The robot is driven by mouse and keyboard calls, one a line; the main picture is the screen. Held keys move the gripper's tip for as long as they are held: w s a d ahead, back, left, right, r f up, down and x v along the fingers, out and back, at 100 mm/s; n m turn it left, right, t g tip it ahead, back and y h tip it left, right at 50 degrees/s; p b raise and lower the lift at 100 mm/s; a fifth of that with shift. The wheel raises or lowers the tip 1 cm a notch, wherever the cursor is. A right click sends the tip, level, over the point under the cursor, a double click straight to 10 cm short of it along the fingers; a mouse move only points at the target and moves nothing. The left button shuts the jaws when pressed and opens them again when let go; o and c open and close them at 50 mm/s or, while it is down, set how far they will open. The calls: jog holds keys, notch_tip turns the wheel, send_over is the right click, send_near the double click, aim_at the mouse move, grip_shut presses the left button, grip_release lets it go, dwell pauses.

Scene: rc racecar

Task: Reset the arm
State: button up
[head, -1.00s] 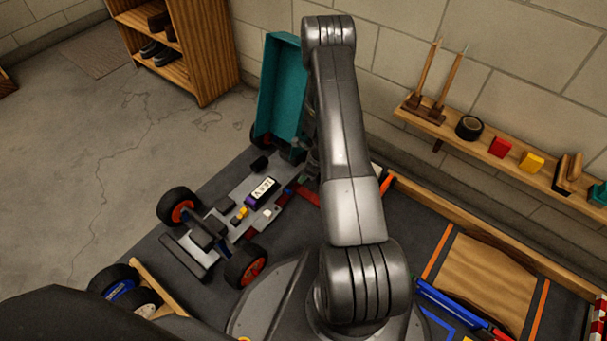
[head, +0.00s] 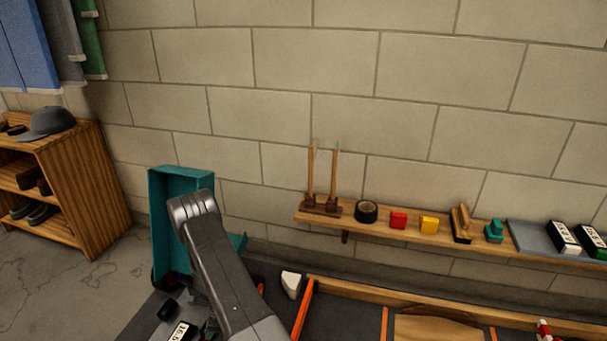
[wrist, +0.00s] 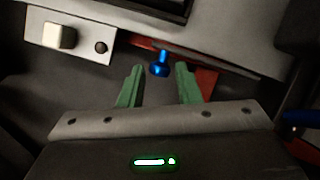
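My arm (head: 225,270) rises in front of the teal body shell (head: 165,235) in the head view; my gripper is hidden there behind the arm. In the wrist view my gripper (wrist: 159,85) has two green fingers that stand apart with nothing between them. A blue knobbed part (wrist: 159,63) lies just beyond the fingertips, near a red piece (wrist: 205,80) and the grey chassis plate (wrist: 225,35). In the head view only part of the car shows, with a white-labelled pack (head: 181,332) at the bottom edge.
A wall shelf (head: 375,226) holds black tape (head: 366,211), a red block (head: 398,219), a yellow block (head: 429,225) and several other items. A wooden cabinet (head: 85,190) stands at left. A wood-edged tray (head: 400,296) lies along the wall.

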jog(key=shift+f, duration=0.2)
jog(key=shift+r, duration=0.1)
